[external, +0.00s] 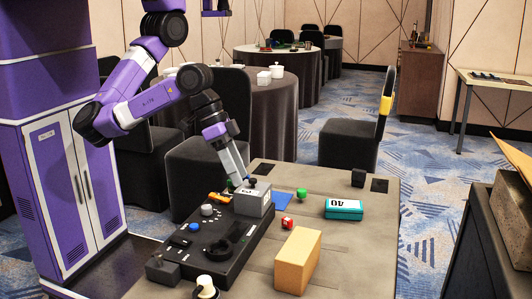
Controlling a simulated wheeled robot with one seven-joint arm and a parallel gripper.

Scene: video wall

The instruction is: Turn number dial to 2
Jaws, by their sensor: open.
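A black control panel (205,262) lies along the left side of the table. At its far end is a grey block (253,203) with a white number label on its front; the digit is too small to read surely. I cannot tell for certain whether this block is the number dial or part of it. My gripper (246,184) points down just above and behind the grey block, with its fingers open. The fingertips are small and partly hidden, so contact with the block cannot be told.
The panel also carries a white knob (207,210), a blue button (194,227) and a round black dial (217,248). On the table lie a tan block (297,262), a teal box (343,209), a red cube (287,223) and a green object (301,194).

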